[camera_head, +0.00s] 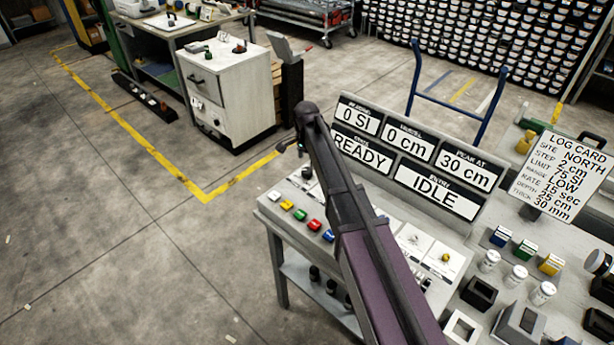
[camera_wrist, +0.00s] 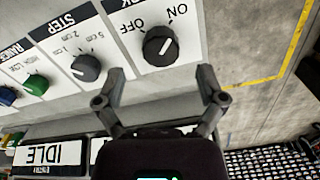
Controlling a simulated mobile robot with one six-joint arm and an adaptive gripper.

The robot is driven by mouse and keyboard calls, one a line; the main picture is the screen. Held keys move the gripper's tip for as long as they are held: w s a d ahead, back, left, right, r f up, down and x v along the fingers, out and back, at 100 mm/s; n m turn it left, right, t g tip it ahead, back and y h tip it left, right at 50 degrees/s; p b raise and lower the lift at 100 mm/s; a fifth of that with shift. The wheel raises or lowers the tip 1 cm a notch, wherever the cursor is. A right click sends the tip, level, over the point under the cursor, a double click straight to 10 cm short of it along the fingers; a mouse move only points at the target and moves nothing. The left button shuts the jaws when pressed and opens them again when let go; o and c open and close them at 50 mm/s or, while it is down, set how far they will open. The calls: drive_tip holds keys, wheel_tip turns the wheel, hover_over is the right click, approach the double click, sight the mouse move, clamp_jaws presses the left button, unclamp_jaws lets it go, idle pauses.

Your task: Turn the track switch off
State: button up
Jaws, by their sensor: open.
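The track switch (camera_wrist: 159,46) is a round black knob on a white plate in the wrist view. OFF and ON are printed above it in the picture, upside down. Its white mark slants to the upper right, toward ON. The plate's name is partly cut off. My gripper (camera_wrist: 161,84) is open and empty. Its two fingers are spread to the lower left and lower right of the knob, apart from it. In the head view my arm hides part of the console (camera_head: 262,200), and the gripper's end is small there.
The step knob (camera_wrist: 85,68) and the green range knob (camera_wrist: 36,84) sit left of the switch. In the head view, displays read READY (camera_head: 362,152) and IDLE (camera_head: 438,190). A log card (camera_head: 566,178) stands at right. Open floor lies left of the console.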

sight(307, 171)
drive_tip(key=shift+f+b, duration=2.05)
drive_tip(key=shift+f, duration=0.3)
drive_tip(key=c, duration=1.1)
